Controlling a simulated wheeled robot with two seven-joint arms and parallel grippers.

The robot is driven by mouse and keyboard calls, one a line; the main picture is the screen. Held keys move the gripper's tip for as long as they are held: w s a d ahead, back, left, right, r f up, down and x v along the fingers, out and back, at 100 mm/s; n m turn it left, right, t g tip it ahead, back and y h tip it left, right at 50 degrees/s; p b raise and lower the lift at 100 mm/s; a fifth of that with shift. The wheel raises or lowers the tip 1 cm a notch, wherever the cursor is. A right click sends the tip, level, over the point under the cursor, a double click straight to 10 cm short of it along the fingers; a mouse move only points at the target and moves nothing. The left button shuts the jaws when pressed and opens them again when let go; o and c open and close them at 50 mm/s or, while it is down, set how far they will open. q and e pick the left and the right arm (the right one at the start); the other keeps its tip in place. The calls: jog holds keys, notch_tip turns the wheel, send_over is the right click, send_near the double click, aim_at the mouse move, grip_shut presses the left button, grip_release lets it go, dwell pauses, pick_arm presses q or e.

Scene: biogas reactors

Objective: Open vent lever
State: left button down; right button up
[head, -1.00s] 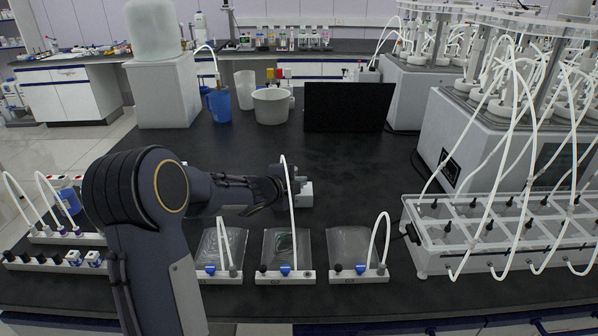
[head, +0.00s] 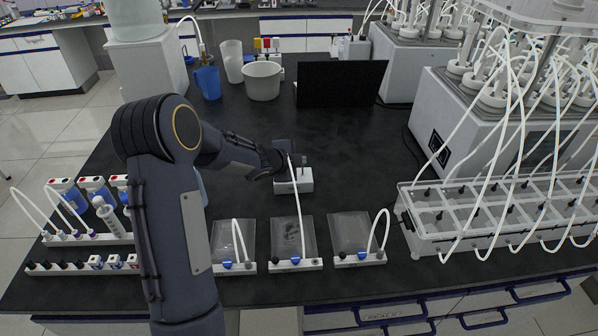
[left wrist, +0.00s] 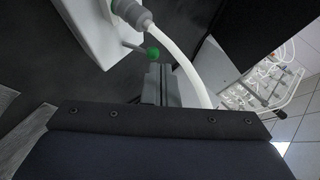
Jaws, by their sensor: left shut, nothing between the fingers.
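A small white block (head: 293,182) stands on the black bench in the middle of the head view, with a white hose rising from it. In the left wrist view the block (left wrist: 88,28) carries a grey hose fitting (left wrist: 132,12) and a thin lever with a green knob (left wrist: 152,53). My left gripper (head: 288,158) is just behind the block in the head view, shut and empty. In the left wrist view its grey fingers (left wrist: 161,85) point at the green knob, very close to it; I cannot tell whether they touch. My right gripper is not in view.
Three clear gas bags on white valve strips (head: 296,264) lie in front of the block. A tubed rack (head: 425,232) is at right, a black panel (head: 340,84) behind. A blue jug (head: 208,83) and white tub (head: 262,80) stand at the back left.

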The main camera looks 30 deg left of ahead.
pick_arm(q)
jog(key=shift+s+d+r, duration=0.1)
jog(key=shift+d+r, duration=0.05)
jog(key=shift+r+p, duration=0.3)
jog(key=shift+p, duration=0.05)
jog(key=shift+r+p, duration=0.4)
